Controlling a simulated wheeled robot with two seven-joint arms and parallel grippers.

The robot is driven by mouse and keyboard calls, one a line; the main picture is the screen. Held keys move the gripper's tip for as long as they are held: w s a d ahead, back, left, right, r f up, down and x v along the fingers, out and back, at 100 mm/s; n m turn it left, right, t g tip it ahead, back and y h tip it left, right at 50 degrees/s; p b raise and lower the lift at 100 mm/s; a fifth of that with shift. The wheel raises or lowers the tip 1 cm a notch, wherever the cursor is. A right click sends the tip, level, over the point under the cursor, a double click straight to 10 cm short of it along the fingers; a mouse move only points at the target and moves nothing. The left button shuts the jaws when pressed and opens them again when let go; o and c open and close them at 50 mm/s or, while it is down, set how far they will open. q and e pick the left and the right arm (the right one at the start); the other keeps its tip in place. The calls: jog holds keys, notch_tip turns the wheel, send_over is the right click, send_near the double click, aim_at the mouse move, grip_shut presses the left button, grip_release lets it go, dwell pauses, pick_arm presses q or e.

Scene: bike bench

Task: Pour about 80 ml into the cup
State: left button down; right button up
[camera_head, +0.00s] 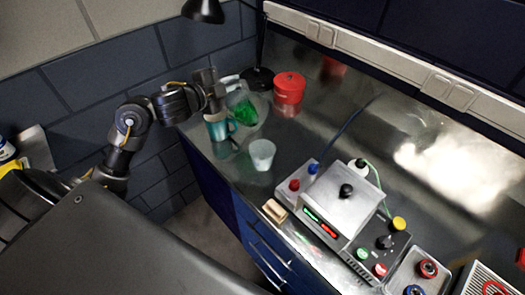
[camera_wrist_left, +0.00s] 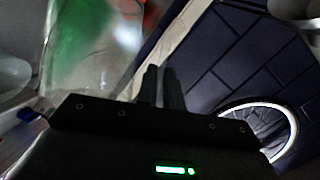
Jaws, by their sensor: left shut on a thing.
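A clear jug (camera_head: 240,104) with green liquid stands out at the back left of the bench, next to my left gripper (camera_head: 214,88). My left gripper is shut on the jug; the exact grip point is hard to make out. In the left wrist view the jug (camera_wrist_left: 85,50) fills the upper left, blurred, beside the close-set fingers (camera_wrist_left: 162,85). The jug looks somewhat tilted. A pale translucent cup (camera_head: 262,154) stands on the bench, nearer and to the right of the jug. A teal mug (camera_head: 217,128) stands just below my left gripper. My right gripper is out of view.
A red canister (camera_head: 289,88) and a black lamp (camera_head: 258,78) stand behind the jug. A grey device (camera_head: 345,198) with knobs and a small tan block (camera_head: 274,211) lie to the right and front.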

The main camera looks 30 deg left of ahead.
aim_at(243, 91)
pick_arm(q)
jog(key=shift+s+d+f+m+b, duration=0.1)
jog(key=shift+s+d+m+b, duration=0.25)
jog(key=shift+b, duration=0.55)
jog(key=shift+s+d+m+t+b, duration=0.25)
jog(key=shift+d+m+t+b, duration=0.15)
jog(key=shift+d, duration=0.35)
jog(key=shift+d, duration=0.15)
jog(key=shift+s+d+b, duration=0.25)
jog(key=shift+d+b, duration=0.15)
jog(key=shift+d, duration=0.25)
jog(key=shift+s+d+m+b, duration=0.25)
jog(key=shift+d+m+b, duration=0.1)
jog(key=shift+d, duration=0.05)
dwell(0.9)
jog(key=shift+s+d+f+y+b, duration=0.15)
jog(key=shift+s+y+b, duration=0.2)
jog(key=shift+b, duration=0.15)
dwell(1.2)
